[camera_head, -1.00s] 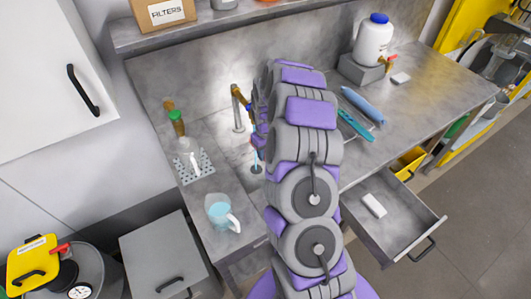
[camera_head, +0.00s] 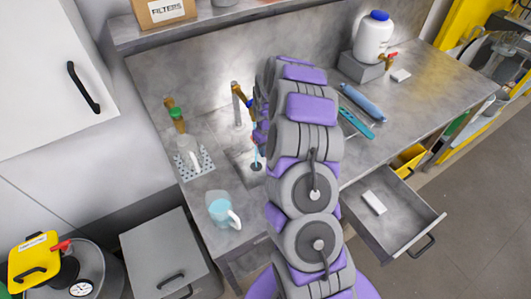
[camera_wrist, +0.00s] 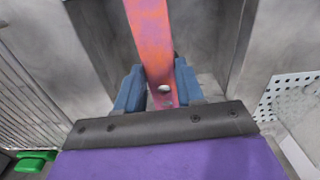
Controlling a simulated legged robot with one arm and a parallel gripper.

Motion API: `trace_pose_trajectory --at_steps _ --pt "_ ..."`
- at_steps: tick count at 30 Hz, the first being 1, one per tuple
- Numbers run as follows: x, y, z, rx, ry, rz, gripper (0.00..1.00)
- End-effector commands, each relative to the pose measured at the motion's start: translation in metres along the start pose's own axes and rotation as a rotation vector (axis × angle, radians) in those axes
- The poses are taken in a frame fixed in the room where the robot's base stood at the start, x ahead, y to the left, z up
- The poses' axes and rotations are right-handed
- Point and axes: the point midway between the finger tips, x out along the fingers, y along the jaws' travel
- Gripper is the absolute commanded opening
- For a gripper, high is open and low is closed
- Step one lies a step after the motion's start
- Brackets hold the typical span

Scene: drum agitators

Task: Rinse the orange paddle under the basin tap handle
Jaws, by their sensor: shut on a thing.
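My gripper (camera_wrist: 159,92) is in the wrist view, its blue fingers shut on the orange paddle (camera_wrist: 150,40). The paddle is a flat, reddish-orange bar with purplish patches and a hole near the fingers. It extends away from me over the grey basin; its far end is out of frame. In the head view my arm hides the gripper and paddle. The brass-coloured tap (camera_head: 236,92) stands at the back of the basin (camera_head: 240,158), just left of my arm. A thin light-blue streak, like water, shows above the drain. I cannot tell whether it touches the paddle.
A jug of blue liquid (camera_head: 221,210) stands at the counter's front. A bottle stands on a perforated plate (camera_head: 207,160) left of the basin. Blue tools (camera_head: 362,103) lie right of my arm. An open drawer (camera_head: 400,222) juts out at the right.

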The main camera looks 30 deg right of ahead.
Motion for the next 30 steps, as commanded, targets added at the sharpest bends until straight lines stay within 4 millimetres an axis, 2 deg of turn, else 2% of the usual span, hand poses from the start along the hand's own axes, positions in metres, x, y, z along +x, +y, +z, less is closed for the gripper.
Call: trace_pose_trajectory --at_steps 13,30 --pt "0.0 -0.006 -0.001 0.0 0.0 0.0 0.07" --pt "0.0 0.006 0.0 0.001 0.001 0.001 0.07"
